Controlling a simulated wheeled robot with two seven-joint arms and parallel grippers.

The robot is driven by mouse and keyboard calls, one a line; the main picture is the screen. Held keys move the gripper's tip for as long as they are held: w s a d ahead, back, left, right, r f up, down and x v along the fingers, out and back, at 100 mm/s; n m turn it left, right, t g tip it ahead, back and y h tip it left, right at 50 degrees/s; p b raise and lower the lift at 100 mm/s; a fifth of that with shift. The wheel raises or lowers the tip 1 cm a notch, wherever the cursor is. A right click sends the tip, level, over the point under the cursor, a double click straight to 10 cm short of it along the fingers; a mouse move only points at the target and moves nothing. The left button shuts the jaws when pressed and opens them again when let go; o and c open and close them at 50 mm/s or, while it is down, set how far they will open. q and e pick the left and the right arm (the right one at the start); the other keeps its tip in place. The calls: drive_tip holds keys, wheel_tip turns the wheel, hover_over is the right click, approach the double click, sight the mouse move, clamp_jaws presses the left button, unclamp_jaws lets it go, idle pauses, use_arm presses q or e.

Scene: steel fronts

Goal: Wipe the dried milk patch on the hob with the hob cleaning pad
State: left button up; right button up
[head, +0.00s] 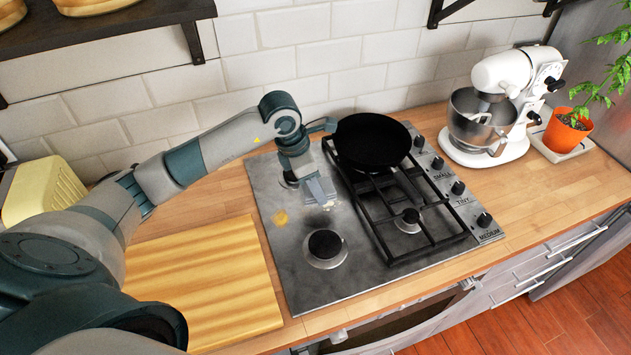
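The steel hob (300,262) is set into the wooden counter. A whitish patch, which looks like the dried milk (329,205), shows on the hob just by my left gripper's tips. A separate yellow stain (281,217) lies to its left. My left gripper (319,196) points down at the hob, its tips at or just above the surface and partly covering the pale patch. I cannot tell whether its fingers are open or shut, and I cannot make out the cleaning pad. My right gripper is not in view.
A black pan (372,142) sits on the black grate (440,243), close right of my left gripper. An uncovered burner (325,245) stands in front. A wooden board (205,285) lies left of the hob. A mixer (490,112) and potted plant (567,132) stand right.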

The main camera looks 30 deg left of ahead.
sight(316, 209)
use_arm(q)
drive_tip(key=shift+f+b, duration=0.3)
drive_tip(key=shift+f, duration=1.3)
drive_tip(key=shift+f+b, duration=0.3)
drive_tip(key=shift+b, duration=0.05)
drive_tip(key=shift+f, duration=0.2)
drive_tip(key=shift+f+b, duration=0.2)
drive_tip(key=shift+b, duration=0.15)
drive_tip(key=shift+f+b, duration=0.6)
drive_tip(key=shift+f, duration=0.05)
drive_tip(key=shift+w+d, duration=0.1)
